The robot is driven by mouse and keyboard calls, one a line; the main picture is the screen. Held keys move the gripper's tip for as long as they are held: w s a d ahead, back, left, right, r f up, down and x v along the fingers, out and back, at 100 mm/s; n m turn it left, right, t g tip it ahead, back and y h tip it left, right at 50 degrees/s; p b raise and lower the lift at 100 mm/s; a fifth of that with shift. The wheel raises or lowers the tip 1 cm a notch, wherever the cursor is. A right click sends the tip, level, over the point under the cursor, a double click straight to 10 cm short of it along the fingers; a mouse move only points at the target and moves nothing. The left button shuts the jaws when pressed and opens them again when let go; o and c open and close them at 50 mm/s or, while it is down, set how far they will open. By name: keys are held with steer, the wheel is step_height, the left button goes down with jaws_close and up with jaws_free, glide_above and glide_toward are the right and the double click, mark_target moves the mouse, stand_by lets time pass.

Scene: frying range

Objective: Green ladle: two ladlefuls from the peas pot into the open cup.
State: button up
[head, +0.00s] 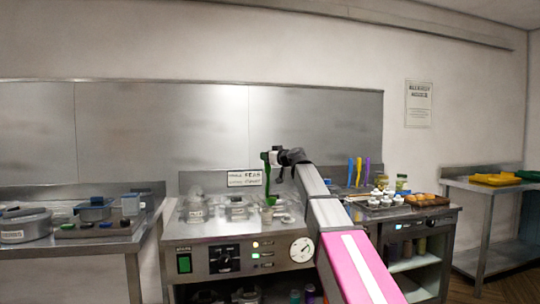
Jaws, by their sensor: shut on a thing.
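My gripper (277,158) is above the frying range and shut on the green ladle (266,181). The ladle hangs upright with its bowl low, over or beside small vessels at the right end of the row on the range top. Lidded, labelled metal pots stand there, one at the left (195,209) and one in the middle (236,208). A small pale cup-like vessel (284,217) stands just right of the ladle. The labels are too small to read, so I cannot tell which pot holds peas. The ladle bowl's contents cannot be seen.
A sign (245,178) stands behind the pots. Yellow, green and purple utensils (358,172), small white-topped pots (382,197) and orange-brown food (421,200) are right of my arm. The left table holds a large pot (25,225) and blue-lidded containers (95,208). Yellow trays (495,179) lie far right.

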steer(key=s+a+f+n, duration=1.3)
steer(key=a+f+n, duration=0.1)
steer(key=f, duration=0.3)
steer(key=shift+s+n, duration=0.25)
steer(key=shift+n, duration=0.65)
stand_by(0.6)
steer(key=shift+a, duration=0.1)
stand_by(0.9)
